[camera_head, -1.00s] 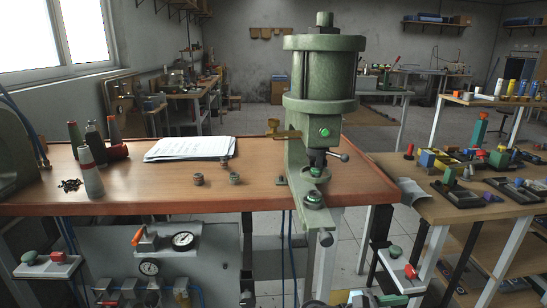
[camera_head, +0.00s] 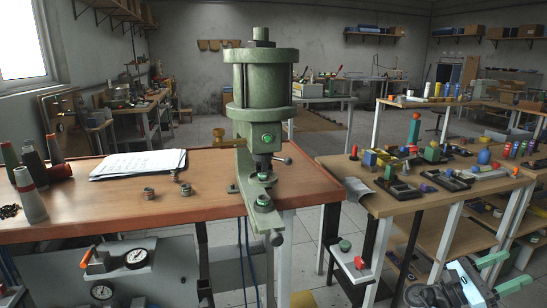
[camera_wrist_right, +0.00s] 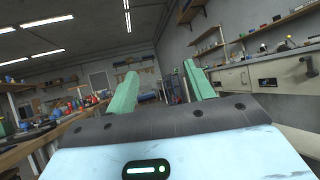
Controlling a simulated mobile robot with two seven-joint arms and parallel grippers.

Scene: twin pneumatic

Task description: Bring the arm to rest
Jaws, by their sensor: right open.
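My right gripper (camera_head: 507,272) shows at the bottom right corner of the head view, with its green fingers apart and nothing between them. In the right wrist view its two green fingers (camera_wrist_right: 157,92) stand wide apart, empty, pointing out into the room. It is clear of the green pneumatic press (camera_head: 265,90), which stands on the wooden workbench (camera_head: 110,215) left of it. My left gripper is not in view.
A side table (camera_head: 400,207) with colored blocks and black fixtures stands right of the press, close to my right arm. A small shelf with red and green buttons (camera_head: 352,262) juts out below.

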